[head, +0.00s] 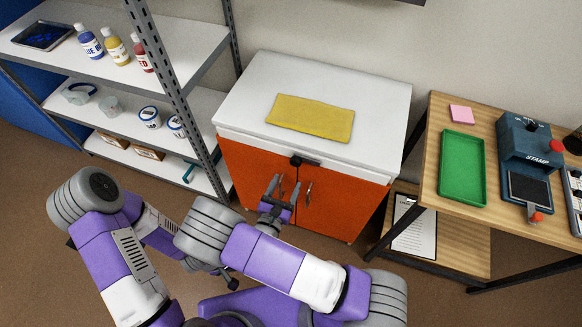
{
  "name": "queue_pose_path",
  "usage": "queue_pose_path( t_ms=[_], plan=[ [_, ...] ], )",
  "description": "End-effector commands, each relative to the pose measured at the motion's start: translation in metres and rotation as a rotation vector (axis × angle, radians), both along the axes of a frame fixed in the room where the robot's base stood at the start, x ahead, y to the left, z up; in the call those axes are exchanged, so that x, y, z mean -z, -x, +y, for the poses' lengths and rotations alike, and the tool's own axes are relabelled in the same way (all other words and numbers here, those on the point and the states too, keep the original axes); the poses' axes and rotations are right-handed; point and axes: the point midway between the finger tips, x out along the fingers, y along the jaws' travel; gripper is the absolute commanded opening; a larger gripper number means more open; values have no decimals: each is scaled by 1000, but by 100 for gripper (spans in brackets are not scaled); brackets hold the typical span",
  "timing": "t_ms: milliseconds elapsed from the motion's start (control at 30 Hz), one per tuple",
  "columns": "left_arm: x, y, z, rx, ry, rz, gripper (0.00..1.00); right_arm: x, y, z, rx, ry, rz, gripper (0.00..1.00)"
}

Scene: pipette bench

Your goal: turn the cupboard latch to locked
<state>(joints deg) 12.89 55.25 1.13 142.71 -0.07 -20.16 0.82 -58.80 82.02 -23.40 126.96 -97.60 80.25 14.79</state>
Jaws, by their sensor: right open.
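The cupboard (345,207) has orange doors and a white top, and both doors look closed. Its dark latch (297,161) sits at the top middle, above the seam between the doors; its exact setting is too small to tell. Two metal door handles hang below it, the right one (308,192) in plain view. My right gripper (284,186) is open in front of the doors, just below the latch, with its fingers pointing up towards it. It appears empty, and I cannot tell whether it touches a handle. My left gripper cannot be made out; the left arm is folded at lower left.
A yellow cloth (311,118) lies on the cupboard top. A metal shelf unit (180,92) with bottles and tubs stands close on the left. A wooden table (446,221) with a green tray (463,168) and a stamp machine (527,150) stands on the right.

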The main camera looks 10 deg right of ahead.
Motion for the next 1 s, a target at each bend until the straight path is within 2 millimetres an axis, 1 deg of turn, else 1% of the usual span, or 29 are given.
queue_pose_path(
  t_ms=[67,300,433,600,833,867,1000],
  plan=[
    [3,0,0,0,0,0,47,-1,-8,-3,-8,5,-7,64],
    [11,0,0,0,0,0,47,1,-39,-26,-3,3,-4,64],
    [14,0,0,0,0,0,47,0,-52,-34,-3,2,-5,64],
    [15,0,0,0,0,0,47,0,-60,-39,-4,3,-2,64],
    [15,0,0,0,0,0,47,-1,-60,-40,-4,3,-2,64],
    [15,0,0,0,0,0,47,-1,-60,-40,-4,3,-2,61],
    [15,0,0,0,0,0,47,-1,-60,-40,-4,3,-2,40]
  ],
)
